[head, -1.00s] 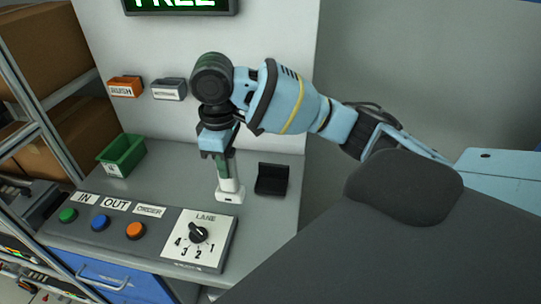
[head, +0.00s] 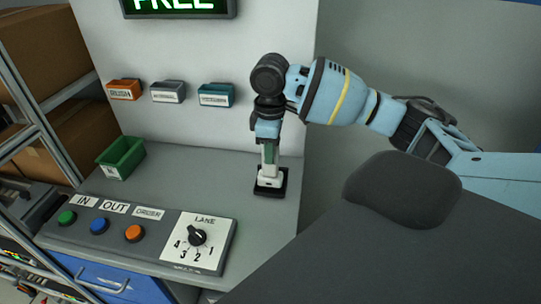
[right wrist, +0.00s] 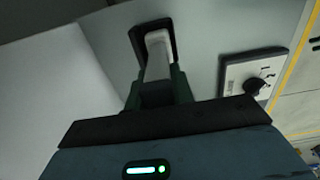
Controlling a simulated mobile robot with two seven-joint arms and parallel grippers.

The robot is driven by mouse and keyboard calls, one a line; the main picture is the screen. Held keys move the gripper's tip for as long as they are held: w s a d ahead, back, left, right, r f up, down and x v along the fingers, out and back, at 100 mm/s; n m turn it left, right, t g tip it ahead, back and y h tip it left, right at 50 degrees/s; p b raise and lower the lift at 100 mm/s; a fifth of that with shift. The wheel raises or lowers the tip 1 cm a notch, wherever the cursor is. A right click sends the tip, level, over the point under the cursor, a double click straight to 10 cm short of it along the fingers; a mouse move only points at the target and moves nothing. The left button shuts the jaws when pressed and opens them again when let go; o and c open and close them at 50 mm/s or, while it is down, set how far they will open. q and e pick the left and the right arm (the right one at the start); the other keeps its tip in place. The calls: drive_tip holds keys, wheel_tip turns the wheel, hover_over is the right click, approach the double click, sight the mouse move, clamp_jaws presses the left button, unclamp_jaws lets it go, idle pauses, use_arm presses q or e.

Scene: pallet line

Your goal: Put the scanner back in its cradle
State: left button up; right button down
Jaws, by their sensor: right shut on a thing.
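The scanner (head: 268,178) is white and upright, with its lower end at the black cradle (head: 262,192) on the grey counter. My right gripper (head: 269,152) is shut on the scanner's upper part from above. In the right wrist view the white scanner (right wrist: 157,52) stretches from the gripper (right wrist: 162,92) toward the dark cradle (right wrist: 136,38). The scanner overlaps the cradle in both views; I cannot tell whether it is fully seated. My left gripper is not in view.
A control panel with several coloured buttons and a lane dial (head: 197,236) lies left of the cradle. A green bin (head: 121,157) stands at the back left. Orange, grey and teal labelled boxes (head: 214,95) are on the wall. The counter between bin and cradle is clear.

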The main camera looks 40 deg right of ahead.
wheel_tip(320, 180, down, 2)
drive_tip(key=shift+f, duration=0.1)
drive_tip(key=c, duration=1.2)
unclamp_jaws()
wheel_tip(320, 180, up, 12)
drive_tip(key=shift+a+r+p, duration=0.1)
drive_tip(key=shift+p, duration=0.4)
